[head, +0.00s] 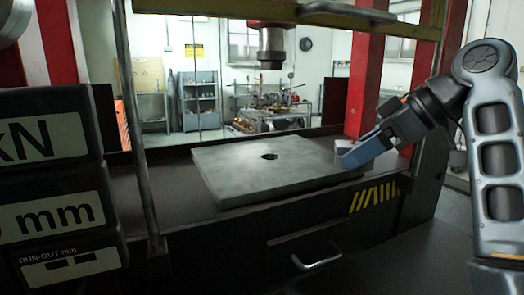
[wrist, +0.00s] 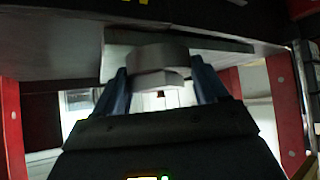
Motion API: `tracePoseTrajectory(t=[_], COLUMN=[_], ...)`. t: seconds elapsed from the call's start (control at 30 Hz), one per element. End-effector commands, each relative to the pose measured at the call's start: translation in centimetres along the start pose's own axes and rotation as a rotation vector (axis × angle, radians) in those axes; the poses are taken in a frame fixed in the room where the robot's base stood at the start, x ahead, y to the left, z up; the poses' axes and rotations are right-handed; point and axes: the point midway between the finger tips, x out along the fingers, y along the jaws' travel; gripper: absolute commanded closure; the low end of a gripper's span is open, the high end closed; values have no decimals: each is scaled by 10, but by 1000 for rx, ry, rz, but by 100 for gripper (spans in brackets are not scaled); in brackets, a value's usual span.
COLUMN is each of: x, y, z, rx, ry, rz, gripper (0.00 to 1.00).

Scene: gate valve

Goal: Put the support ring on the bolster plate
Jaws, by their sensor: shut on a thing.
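The bolster plate (head: 235,172) is a flat grey square plate with a round hole near its middle, lying on the dark press bed. My gripper (head: 352,156) is at the plate's right edge in the head view, its blue fingers angled down and left. In the wrist view my gripper (wrist: 160,76) has its two blue fingers on either side of a pale grey rounded piece, which looks like the support ring (wrist: 157,60). A grey slab edge, likely the plate (wrist: 120,42), shows right behind it.
A pale block (head: 392,164) sits beside the gripper at the plate's right. The press ram (head: 271,45) hangs above and behind the plate. Red columns (head: 368,80) and a thin upright bar (head: 133,130) frame the bed. The plate's top is clear.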

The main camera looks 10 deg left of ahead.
Motion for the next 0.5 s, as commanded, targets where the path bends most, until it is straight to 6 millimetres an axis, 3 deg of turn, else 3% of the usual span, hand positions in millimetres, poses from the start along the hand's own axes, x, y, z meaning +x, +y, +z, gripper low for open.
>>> tracePoseTrajectory(t=[0.5], x=[79], y=[-2], z=[-78], rx=[-4], ry=[1], rz=[-3], gripper=[85])
